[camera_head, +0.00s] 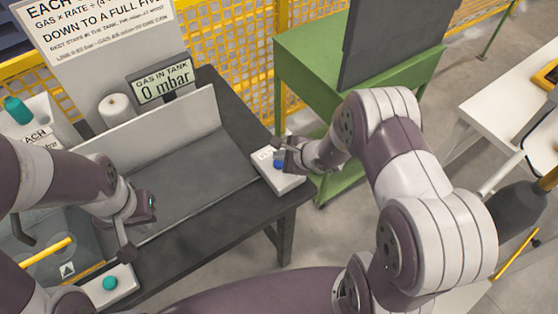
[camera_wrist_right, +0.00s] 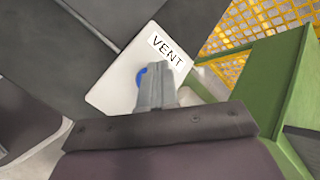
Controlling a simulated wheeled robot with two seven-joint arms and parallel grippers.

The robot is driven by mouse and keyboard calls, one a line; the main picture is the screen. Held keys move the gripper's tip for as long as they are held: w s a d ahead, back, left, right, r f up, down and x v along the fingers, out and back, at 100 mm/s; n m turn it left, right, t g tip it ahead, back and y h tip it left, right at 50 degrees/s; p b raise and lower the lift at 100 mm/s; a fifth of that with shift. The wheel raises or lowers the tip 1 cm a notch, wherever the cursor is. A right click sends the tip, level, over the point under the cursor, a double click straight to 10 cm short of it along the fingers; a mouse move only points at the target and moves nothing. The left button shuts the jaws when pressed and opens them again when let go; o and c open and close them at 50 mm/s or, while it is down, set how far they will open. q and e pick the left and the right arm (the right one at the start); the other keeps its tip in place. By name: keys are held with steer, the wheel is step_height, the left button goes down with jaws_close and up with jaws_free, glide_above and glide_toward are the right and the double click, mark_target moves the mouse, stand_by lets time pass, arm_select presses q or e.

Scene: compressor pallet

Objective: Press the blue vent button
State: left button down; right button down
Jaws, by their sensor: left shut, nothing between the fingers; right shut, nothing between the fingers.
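The blue vent button (camera_head: 278,163) sits on a white box (camera_head: 284,182) at the right end of the dark table. In the right wrist view, the button (camera_wrist_right: 141,77) shows as a blue arc beside my right fingertips, which hide the rest; the white plate (camera_wrist_right: 112,88) carries a VENT label (camera_wrist_right: 166,50). My right gripper (camera_head: 280,150) is shut and empty, its tips right at the button. I cannot tell whether they touch it. My left gripper (camera_head: 138,228) is shut and empty over the left part of the table, away from the vent box.
A display (camera_head: 164,84) reads "GAS IN TANK 0 mbar". A green button (camera_head: 110,283) on a white box is at the front left. A white roll (camera_head: 116,110) stands behind the tray wall. A green cabinet (camera_head: 310,75) stands right of the table. Yellow mesh fencing (camera_head: 235,45) runs behind.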

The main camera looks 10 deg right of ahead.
mark_target(281, 165)
steer(key=shift+r+p, duration=1.6)
steer(key=shift+r, duration=0.95)
steer(key=s+n+g, duration=0.1)
steer(key=s+a+f+n+g, duration=0.1)
steer(key=s, duration=0.3)
steer(key=shift+s+a+f+n+g+y, duration=0.2)
steer(key=shift+a+n+g+y, duration=0.1)
steer(key=shift+n+g, duration=0.1)
steer(key=s+d+r+n+g+h, duration=0.1)
steer(key=s+d+r+n+h, duration=0.1)
steer(key=s+r+n, duration=0.4)
steer(key=s+d+r+n+g+h, duration=0.2)
steer(key=s+r+n, duration=0.4)
steer(key=n, duration=0.6)
steer(key=shift+s+d+r+g+h, duration=0.3)
steer(key=shift+s+d+r+h, duration=0.15)
steer(key=shift+d+h, duration=0.3)
steer(key=shift+w, duration=0.1)
